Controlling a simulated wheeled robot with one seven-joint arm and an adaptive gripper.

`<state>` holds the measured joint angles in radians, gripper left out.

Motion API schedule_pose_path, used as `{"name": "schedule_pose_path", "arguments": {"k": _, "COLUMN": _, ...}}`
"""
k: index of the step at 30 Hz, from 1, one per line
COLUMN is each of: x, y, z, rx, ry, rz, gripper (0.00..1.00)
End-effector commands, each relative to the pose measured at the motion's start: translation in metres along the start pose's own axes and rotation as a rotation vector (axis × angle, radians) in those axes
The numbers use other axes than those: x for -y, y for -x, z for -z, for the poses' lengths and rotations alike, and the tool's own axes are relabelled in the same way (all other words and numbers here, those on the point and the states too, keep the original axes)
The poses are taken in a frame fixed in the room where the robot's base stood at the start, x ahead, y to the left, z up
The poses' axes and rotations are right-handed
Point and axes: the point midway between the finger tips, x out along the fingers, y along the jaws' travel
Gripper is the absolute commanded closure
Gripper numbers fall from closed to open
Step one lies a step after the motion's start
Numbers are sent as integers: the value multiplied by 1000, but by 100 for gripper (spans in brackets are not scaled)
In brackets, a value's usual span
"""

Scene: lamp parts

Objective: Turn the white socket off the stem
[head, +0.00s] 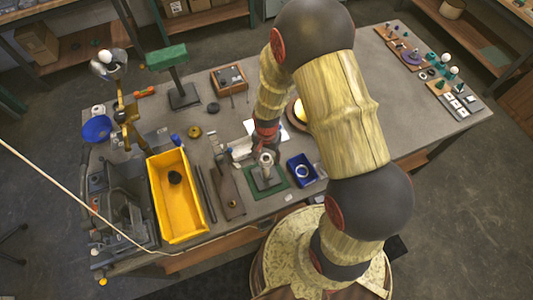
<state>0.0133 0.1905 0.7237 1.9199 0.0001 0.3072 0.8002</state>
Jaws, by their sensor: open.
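A stem (266,172) stands upright on a dark base on the green mat (285,185), near the front edge of the table. The pale piece at its top (265,158) looks like the white socket. My gripper (266,149) is small in the head view, just above and behind the top of the stem. Its fingers are open. My wrist partly hides the area, and I cannot tell whether the fingers are around the socket or touching it.
A blue tray (302,170) stands right of the mat. A brown block (228,193) and a yellow bin (176,197) are to the left. A green-topped stand (177,75) is at the back left. The table's right middle is mostly clear.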

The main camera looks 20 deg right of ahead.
Motion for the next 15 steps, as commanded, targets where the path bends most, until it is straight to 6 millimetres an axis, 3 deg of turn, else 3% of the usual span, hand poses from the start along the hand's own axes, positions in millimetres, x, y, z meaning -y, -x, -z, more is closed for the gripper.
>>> {"name": "schedule_pose_path", "arguments": {"k": 6, "x": 0, "y": 0, "z": 0, "rx": 0, "ry": 0, "rz": 0, "gripper": 49}}
{"name": "schedule_pose_path", "arguments": {"k": 15, "x": 0, "y": 0, "z": 0, "rx": 0, "ry": 0, "rz": 0, "gripper": 66}}
